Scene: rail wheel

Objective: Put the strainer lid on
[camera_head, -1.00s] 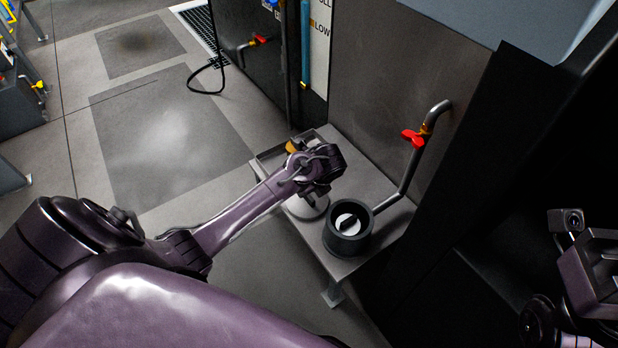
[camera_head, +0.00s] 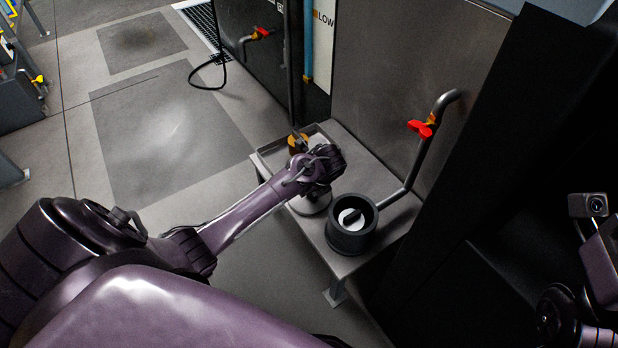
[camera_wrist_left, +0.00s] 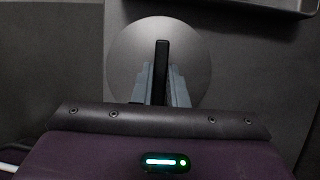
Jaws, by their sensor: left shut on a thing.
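My left gripper (camera_wrist_left: 160,85) is shut on the upright black handle (camera_wrist_left: 162,62) of a round grey lid. The flat lid (camera_wrist_left: 130,50) shows beyond the fingers in the left wrist view. In the head view the lid (camera_head: 311,205) is seen partly beneath my left gripper (camera_head: 322,182), over the low stand. The dark round strainer body (camera_head: 350,240) stands just to its right, open at the top, with a pale insert and a dark bar inside. Whether the lid touches the stand is unclear. My right wrist shows at the right edge, its fingers out of frame.
The low grey stand (camera_head: 372,180) has a shallow tray (camera_head: 265,166) at its back left with a brass-coloured piece (camera_head: 298,143) there. A pipe with a red valve handle (camera_head: 420,128) rises behind the strainer body beside the wall panel. Open floor lies left.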

